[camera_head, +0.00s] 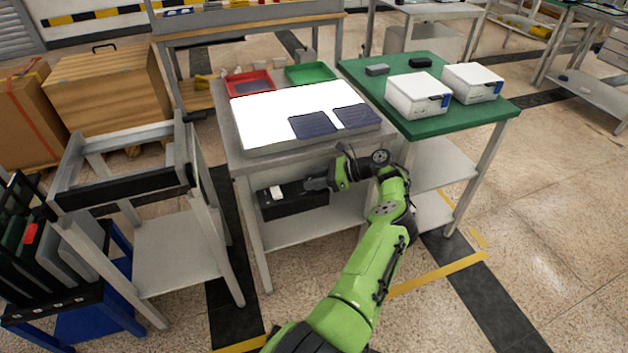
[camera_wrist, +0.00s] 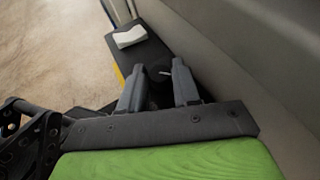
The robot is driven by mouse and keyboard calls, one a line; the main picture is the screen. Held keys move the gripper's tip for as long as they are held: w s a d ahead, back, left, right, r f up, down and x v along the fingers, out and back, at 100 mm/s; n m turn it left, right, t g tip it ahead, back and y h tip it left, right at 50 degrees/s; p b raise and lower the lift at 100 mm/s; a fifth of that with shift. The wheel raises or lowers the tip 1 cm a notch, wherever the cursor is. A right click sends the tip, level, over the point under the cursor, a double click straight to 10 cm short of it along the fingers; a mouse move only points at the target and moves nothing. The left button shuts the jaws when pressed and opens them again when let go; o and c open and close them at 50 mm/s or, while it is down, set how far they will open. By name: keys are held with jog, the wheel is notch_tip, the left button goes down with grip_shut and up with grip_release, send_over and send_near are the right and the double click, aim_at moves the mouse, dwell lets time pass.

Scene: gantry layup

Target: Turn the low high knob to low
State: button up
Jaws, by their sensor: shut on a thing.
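A black control box (camera_head: 292,203) hangs under the front edge of the light table, with a small white part (camera_head: 274,191) on its left end. The box (camera_wrist: 140,55) and the white part (camera_wrist: 130,36) also show in the wrist view. My gripper (camera_head: 308,184) reaches in from the right at the box's top. In the wrist view my gripper (camera_wrist: 157,68) has its two grey fingers on either side of a dark round knob (camera_wrist: 160,88), shut on it. The knob's pointer and its low and high marks cannot be read.
The lit white panel (camera_head: 285,112) lies above the box, with two dark blue sheets (camera_head: 313,124) on it. Red (camera_head: 250,84) and green (camera_head: 310,73) trays stand behind. A green-topped table (camera_head: 455,110) with two white boxes is at the right. A grey frame stand (camera_head: 180,160) is at the left.

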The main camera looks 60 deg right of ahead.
jog(key=shift+a+f, duration=0.1)
jog(key=o, duration=1)
jog(key=shift+o, duration=0.2)
